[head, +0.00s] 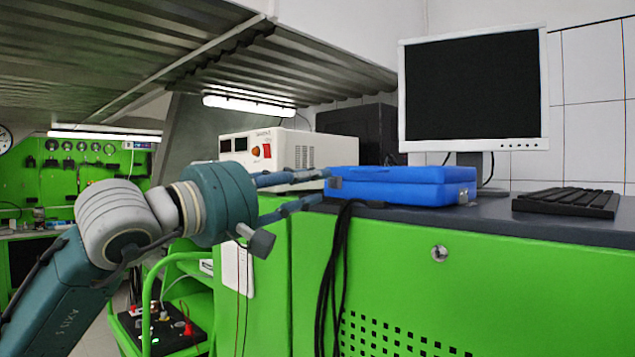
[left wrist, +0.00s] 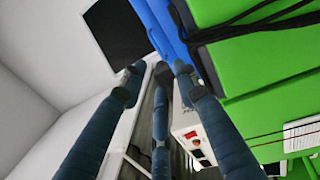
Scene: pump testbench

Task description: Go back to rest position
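My left gripper (head: 322,187) reaches in from the left at the height of the bench top. Its slim blue-grey fingers are spread apart and point right, at the left end of a closed blue case (head: 400,186). In the left wrist view the fingers of the left gripper (left wrist: 160,72) show with gaps between them and nothing held. The blue case (left wrist: 160,28) lies just beyond the fingertips there. I cannot tell whether a fingertip touches it. My right gripper is not in view.
The case lies on the dark top (head: 510,225) of a green cabinet (head: 480,280). Black cables (head: 335,270) hang down the cabinet front. A green cart (head: 165,330) stands below my left arm.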

